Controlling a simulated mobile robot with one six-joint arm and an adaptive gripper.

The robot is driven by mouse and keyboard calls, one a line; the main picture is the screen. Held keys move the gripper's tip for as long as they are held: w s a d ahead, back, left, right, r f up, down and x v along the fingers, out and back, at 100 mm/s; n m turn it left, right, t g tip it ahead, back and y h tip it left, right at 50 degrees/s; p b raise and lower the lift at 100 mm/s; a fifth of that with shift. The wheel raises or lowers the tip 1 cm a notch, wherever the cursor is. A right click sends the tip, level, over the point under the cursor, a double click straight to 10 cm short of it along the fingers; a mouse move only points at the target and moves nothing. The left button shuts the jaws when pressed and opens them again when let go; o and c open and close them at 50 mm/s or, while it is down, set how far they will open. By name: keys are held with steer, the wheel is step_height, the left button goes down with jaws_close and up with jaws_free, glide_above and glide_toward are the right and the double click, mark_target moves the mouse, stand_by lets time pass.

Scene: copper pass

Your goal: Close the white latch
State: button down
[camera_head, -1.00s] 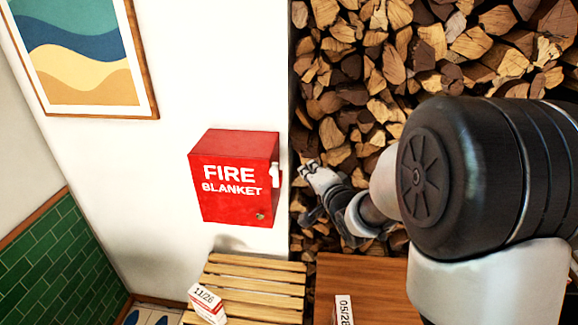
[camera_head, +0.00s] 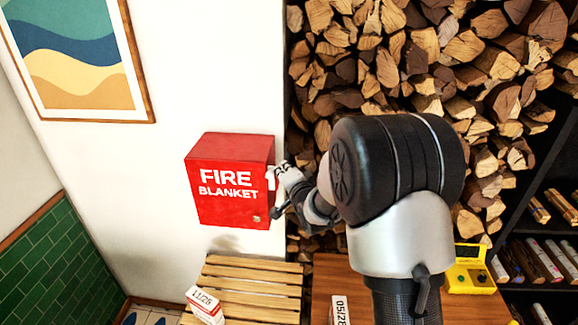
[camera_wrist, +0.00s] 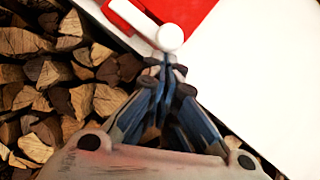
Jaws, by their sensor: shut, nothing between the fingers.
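The red fire blanket box (camera_head: 225,215) hangs on the white wall. Its white latch (camera_head: 270,178) is on the box's right side, partly hidden by my gripper in the head view. In the wrist view the latch (camera_wrist: 170,38) shows as a white lever with a round knob, against the red box (camera_wrist: 190,10). My gripper (camera_wrist: 163,66) is shut and empty, its fingertips just below the knob in that view. I cannot tell whether they touch it. In the head view my gripper (camera_head: 277,192) is at the box's right side.
Stacked firewood (camera_head: 370,75) fills the recess right of the box. Below are a slatted wooden bench (camera_head: 255,290) with a carton labelled 11/26 (camera_head: 204,305) and a brown wooden surface (camera_head: 335,275) with a carton labelled 05/28 (camera_head: 340,308). A yellow object (camera_head: 470,270) stands at right.

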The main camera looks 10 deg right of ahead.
steer(key=shift+w+f, duration=0.1)
stand_by(0.3)
steer(key=shift+a, duration=0.2)
